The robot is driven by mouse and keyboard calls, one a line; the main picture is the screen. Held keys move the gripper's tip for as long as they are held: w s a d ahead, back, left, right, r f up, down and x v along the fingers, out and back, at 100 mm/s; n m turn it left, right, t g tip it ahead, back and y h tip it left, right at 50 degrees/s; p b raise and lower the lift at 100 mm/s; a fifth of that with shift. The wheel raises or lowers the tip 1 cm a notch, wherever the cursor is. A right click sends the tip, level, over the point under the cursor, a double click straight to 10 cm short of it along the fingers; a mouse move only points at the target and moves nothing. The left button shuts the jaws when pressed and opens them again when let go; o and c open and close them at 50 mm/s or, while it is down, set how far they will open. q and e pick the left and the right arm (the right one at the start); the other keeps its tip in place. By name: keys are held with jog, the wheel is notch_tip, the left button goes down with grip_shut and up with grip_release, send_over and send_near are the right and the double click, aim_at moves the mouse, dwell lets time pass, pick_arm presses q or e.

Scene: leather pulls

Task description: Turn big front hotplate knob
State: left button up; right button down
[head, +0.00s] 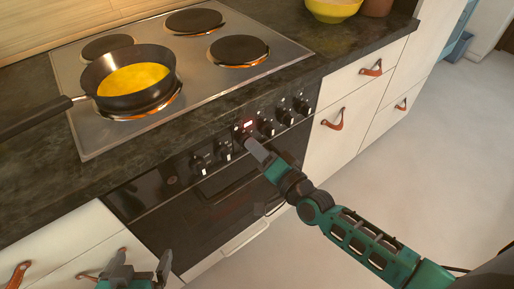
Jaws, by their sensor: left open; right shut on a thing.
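The black control panel (210,150) on the oven front carries a row of knobs and a small red-lit display (248,125). Two knobs, one of them here (224,150), sit left of my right gripper; several, one of them here (265,127), sit to its right. My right gripper (246,138) is at the panel just below the display, shut on a knob that its fingers mostly hide. The front hotplates are one under the pan and one bare (239,51). My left gripper (142,262) is open and empty at the bottom left, away from the panel.
A black pan (105,70) with yellow contents stands on the front left hotplate, its handle reaching left over the dark counter (40,170). Orange glow shows at the hotplate rims. A yellow bowl (333,10) stands at the back right. Drawers with leather pulls (334,120) flank the oven.

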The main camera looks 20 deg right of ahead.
dwell(0.4)
jog(key=c, duration=1.1)
grip_release()
jog(key=shift+c, duration=0.2)
jog(key=v, duration=1.3)
jog(key=shift+p, duration=0.45)
